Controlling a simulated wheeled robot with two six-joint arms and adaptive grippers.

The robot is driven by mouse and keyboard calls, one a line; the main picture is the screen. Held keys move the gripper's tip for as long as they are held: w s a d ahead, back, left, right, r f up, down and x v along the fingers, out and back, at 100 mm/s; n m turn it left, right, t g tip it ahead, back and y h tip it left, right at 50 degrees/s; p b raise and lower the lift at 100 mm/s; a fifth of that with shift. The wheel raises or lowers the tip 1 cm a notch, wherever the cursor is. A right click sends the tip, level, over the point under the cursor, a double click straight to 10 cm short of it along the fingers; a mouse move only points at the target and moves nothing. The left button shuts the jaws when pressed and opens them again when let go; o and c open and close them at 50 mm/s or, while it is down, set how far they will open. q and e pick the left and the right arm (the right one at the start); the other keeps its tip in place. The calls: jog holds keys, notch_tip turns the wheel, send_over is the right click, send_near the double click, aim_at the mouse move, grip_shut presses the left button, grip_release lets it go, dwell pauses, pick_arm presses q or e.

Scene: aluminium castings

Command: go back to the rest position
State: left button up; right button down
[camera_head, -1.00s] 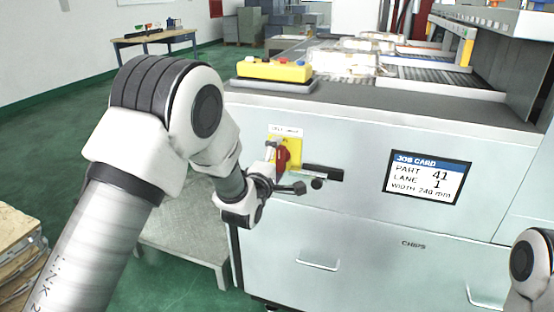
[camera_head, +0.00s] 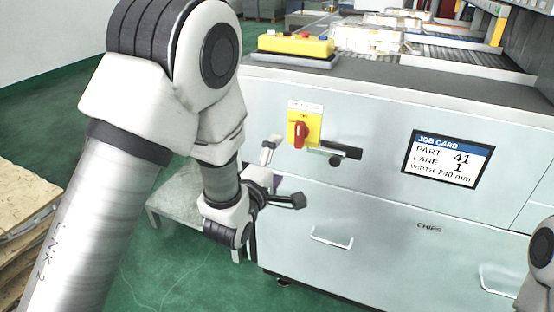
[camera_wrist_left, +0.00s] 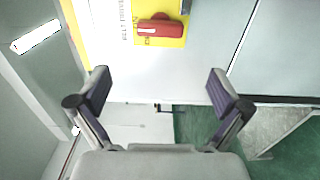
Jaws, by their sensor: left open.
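My left gripper (camera_head: 285,172) is open and empty in the head view, in front of the grey machine cabinet and below and left of the red rotary switch (camera_head: 300,134). The switch sits on a yellow plate on the cabinet front. In the left wrist view my two fingers (camera_wrist_left: 158,92) are spread wide with nothing between them. The red switch handle (camera_wrist_left: 160,28) shows beyond them at the top, apart from the fingers. Part of my right arm shows at the right edge of the head view; its gripper is out of view.
The cabinet front (camera_head: 375,205) carries a job card screen (camera_head: 447,159), a black handle (camera_head: 335,148) and drawer pulls. A yellow button box (camera_head: 296,45) is on its top. A low grey table (camera_head: 172,212) stands behind my left arm. Stacked boards (camera_head: 25,215) are at the left.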

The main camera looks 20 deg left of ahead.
pick_arm(q)
jog(key=s+a+f+m+g, duration=0.1)
jog(key=s+f+g, duration=0.45)
jog(key=f, duration=0.95)
jog(key=s+a+f+m+g, duration=0.1)
jog(key=s+a+f+g, duration=0.15)
jog(key=s+f, duration=0.9)
jog(key=s+f+m+g, duration=0.5)
jog(key=s+f+m, duration=0.15)
jog(key=s, duration=0.25)
jog(key=s+f+m+g, duration=0.5)
jog(key=s+m, duration=0.3)
notch_tip(320, 180, up, 13)
jog(key=p, duration=1.3)
jog(key=shift+d+m+y+p, duration=0.2)
jog(key=shift+m+y+p, duration=0.1)
jog(key=shift+m, duration=0.15)
jog(key=shift+s+r, duration=0.1)
